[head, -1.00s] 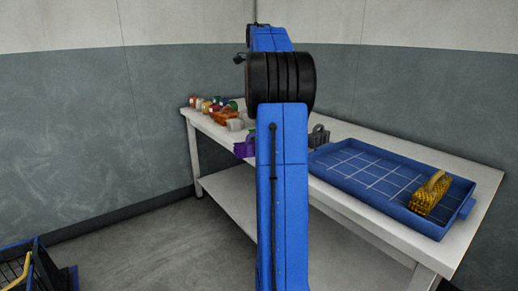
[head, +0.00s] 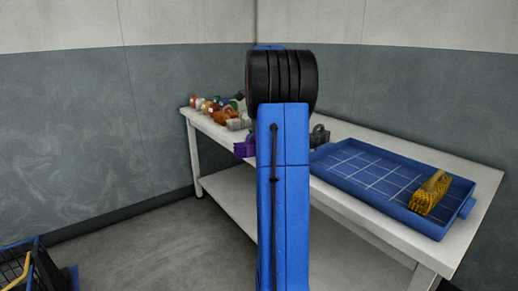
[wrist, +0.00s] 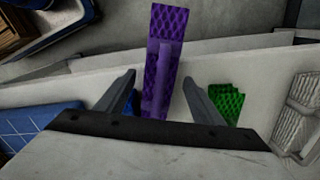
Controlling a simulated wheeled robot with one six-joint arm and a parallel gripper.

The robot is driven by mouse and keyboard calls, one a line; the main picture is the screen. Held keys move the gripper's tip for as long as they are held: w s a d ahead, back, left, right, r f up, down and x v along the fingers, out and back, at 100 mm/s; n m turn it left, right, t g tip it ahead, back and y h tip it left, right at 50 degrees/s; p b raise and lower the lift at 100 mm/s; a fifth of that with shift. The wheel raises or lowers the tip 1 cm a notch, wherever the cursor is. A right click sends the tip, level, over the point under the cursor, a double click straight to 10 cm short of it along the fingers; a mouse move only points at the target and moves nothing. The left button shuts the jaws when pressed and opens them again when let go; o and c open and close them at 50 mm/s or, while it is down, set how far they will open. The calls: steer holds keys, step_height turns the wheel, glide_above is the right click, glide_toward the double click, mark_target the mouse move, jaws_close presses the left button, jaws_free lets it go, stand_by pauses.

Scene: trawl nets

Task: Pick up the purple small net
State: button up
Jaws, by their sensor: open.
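The purple small net (wrist: 165,65) shows in the wrist view as a long mesh block with a lighter purple bar along its middle. My gripper (wrist: 160,88) is open, with one finger on each side of the purple net's lower part. I see no contact between fingers and net. In the head view a part of the purple net (head: 243,150) shows at the table's front edge, left of my arm. My arm hides the rest of it, and the gripper is hidden there too.
The white table (head: 345,203) carries a blue tray (head: 333,180) with a yellow net (head: 430,193) at right. Several coloured items (head: 205,104) lie at the table's far left. In the wrist view a green net (wrist: 226,100) lies just right of the right finger.

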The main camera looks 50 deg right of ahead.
steer(key=shift+f, duration=1.8)
steer(key=c, duration=1.3)
